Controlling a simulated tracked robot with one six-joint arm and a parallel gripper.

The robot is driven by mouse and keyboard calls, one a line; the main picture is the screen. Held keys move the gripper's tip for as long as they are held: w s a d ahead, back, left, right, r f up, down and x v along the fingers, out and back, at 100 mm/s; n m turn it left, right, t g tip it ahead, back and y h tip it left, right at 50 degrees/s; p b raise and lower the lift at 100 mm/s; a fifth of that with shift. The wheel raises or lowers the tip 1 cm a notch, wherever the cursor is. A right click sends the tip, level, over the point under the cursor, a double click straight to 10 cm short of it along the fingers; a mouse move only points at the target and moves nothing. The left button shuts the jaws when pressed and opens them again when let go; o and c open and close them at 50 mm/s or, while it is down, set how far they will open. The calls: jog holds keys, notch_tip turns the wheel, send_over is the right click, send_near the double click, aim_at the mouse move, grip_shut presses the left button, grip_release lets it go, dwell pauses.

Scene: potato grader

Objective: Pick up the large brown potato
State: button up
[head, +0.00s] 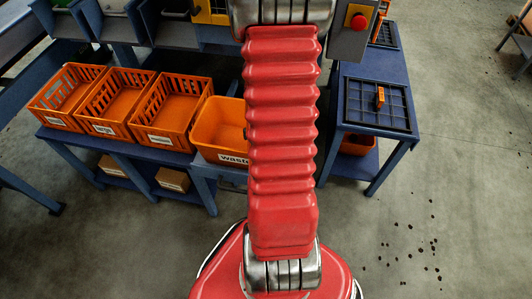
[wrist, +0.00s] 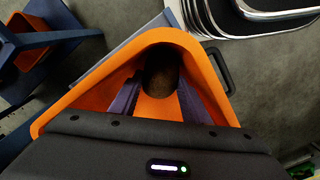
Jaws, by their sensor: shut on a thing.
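In the wrist view a brown potato (wrist: 161,72) sits between the two dark fingers of my gripper (wrist: 160,88), which is shut on it. The potato is in shadow, so its skin and full size are hard to make out. An orange container (wrist: 62,103) surrounds the fingers and potato in that view; I cannot tell how deep they are in it. In the head view my gripper and the potato do not show. An orange bin labelled "waste" (head: 205,134) stands there, partly hidden behind my red arm.
Three slatted orange crates (head: 160,138) stand in a row on a blue bench left of the waste bin. Dark crumbs are scattered on the open floor at the lower right.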

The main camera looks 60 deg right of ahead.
notch_tip(320, 180, up, 17)
dwell(0.5)
jog(key=shift+f, duration=0.15)
dwell(1.5)
